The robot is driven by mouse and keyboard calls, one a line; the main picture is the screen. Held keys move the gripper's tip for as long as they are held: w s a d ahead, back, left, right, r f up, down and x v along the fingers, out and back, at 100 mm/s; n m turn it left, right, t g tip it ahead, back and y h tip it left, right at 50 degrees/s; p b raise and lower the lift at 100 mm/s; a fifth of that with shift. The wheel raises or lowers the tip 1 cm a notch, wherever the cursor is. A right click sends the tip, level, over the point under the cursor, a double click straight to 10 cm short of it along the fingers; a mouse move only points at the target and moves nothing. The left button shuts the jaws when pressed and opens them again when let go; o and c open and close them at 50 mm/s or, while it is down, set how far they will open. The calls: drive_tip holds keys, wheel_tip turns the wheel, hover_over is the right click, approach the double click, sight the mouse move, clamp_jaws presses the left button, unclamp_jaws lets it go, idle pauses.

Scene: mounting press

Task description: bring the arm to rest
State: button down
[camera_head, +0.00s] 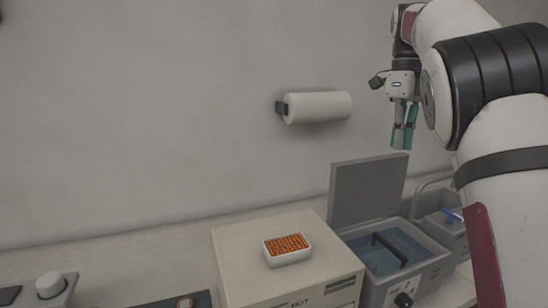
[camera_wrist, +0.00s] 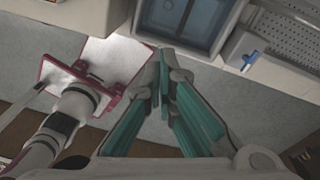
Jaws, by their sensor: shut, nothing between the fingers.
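My gripper (camera_head: 403,140) is at the upper right in the head view, pointing down, raised above the open lid of a grey water bath. In the wrist view my gripper (camera_wrist: 164,62) shows its teal fingers brought together at the tips, with nothing between them. My arm rises along the right side of the head view and bends over at the top. The gripper touches nothing that I can see.
The open-lidded bath (camera_head: 433,266) stands below the gripper; its raised lid (camera_head: 368,190) is the nearest obstacle. Left of it, a beige box (camera_head: 240,262) carries a white tray of orange pieces (camera_head: 289,261). A paper roll (camera_head: 318,107) hangs on the wall.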

drive_tip(key=s+a+n+t+y, duration=0.1)
drive_tip(key=s+a+n+t, duration=0.2)
drive_tip(key=s+n, duration=1.25)
drive_tip(key=s+a+f+n+t, duration=0.1)
drive_tip(key=s+a+f+n, duration=0.1)
drive_tip(key=s+f+n, duration=0.4)
drive_tip(key=s+a+f+n+t+h, duration=0.1)
drive_tip(key=s+a+f+n, duration=0.2)
drive_tip(key=s+f+n, duration=0.4)
drive_tip(key=s, duration=0.5)
drive_tip(key=shift+t, duration=0.3)
